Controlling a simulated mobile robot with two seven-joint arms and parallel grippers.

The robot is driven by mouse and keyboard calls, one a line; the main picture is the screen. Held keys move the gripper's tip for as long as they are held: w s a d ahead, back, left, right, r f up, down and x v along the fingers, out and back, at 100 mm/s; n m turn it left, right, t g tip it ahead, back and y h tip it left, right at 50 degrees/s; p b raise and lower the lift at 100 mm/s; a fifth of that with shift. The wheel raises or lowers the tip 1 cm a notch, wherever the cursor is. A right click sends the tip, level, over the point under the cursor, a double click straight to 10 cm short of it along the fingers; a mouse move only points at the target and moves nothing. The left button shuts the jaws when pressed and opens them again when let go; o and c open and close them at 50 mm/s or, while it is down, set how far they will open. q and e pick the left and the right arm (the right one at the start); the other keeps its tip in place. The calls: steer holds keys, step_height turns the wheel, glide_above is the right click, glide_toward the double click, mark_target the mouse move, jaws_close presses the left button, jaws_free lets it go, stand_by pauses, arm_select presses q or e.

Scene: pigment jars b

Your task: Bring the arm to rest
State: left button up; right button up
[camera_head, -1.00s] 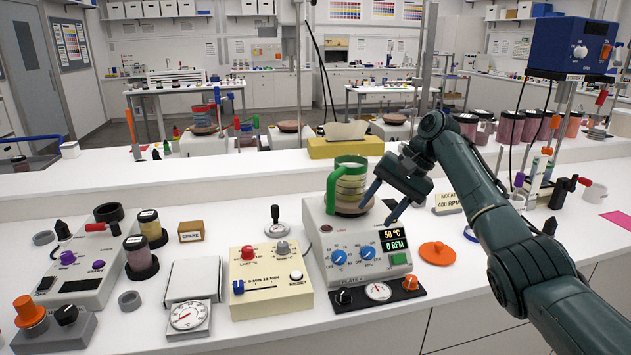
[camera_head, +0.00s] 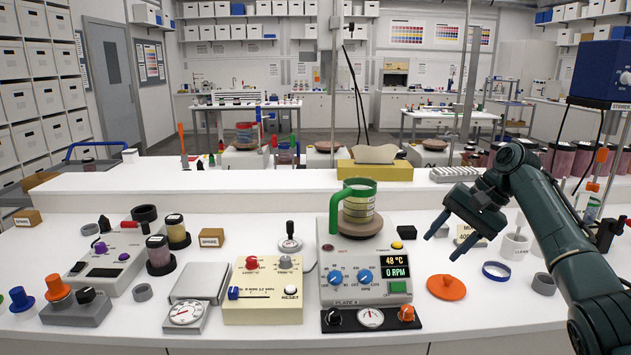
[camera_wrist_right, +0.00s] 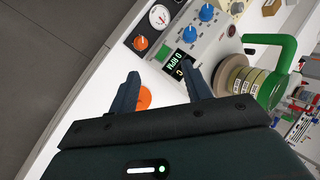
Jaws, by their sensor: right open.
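My right gripper (camera_head: 441,238) is open and empty above the bench, to the right of the hot plate. It also shows in the right wrist view (camera_wrist_right: 166,84), its two fingers apart with nothing between them. The hot plate (camera_head: 340,262) has a display (camera_head: 396,269) reading 48 °C and 0 RPM. A beaker with a green handle (camera_head: 358,203) stands on its top; in the wrist view the green handle (camera_wrist_right: 280,60) is right of the fingers. An orange lid (camera_head: 446,287) lies on the bench below the gripper. My left gripper is not in view.
A blue ring (camera_head: 497,271) and a white mug (camera_head: 514,247) are near my right arm. A cream control box (camera_head: 262,300) and a scale (camera_head: 185,314) stand left of the hot plate. A yellow tissue box (camera_head: 375,170) sits on the raised ledge behind. The front bench edge is clear.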

steer(key=s+a+f+n+h, duration=0.1)
steer(key=s+a+f+n, duration=0.1)
steer(key=s+f, duration=0.5)
steer(key=s+a+f+n+h, duration=0.15)
steer(key=s+f, duration=0.25)
steer(key=f, duration=0.6)
steer(key=s+a+f+n+h, duration=0.1)
steer(key=s+a+f+n, duration=0.15)
steer(key=s+f, duration=0.45)
steer(key=s+d+f+n+t+h, duration=0.1)
steer(key=s+n+t+h, duration=0.1)
steer(key=s, duration=2)
steer(key=w+a+f+t+y, duration=0.3)
steer(key=w+a+f+t, duration=0.2)
steer(key=a+f+t, duration=0.1)
steer(key=shift+w+f+n+t, duration=0.4)
steer(key=shift+f+t, duration=0.1)
steer(key=shift+f, duration=0.15)
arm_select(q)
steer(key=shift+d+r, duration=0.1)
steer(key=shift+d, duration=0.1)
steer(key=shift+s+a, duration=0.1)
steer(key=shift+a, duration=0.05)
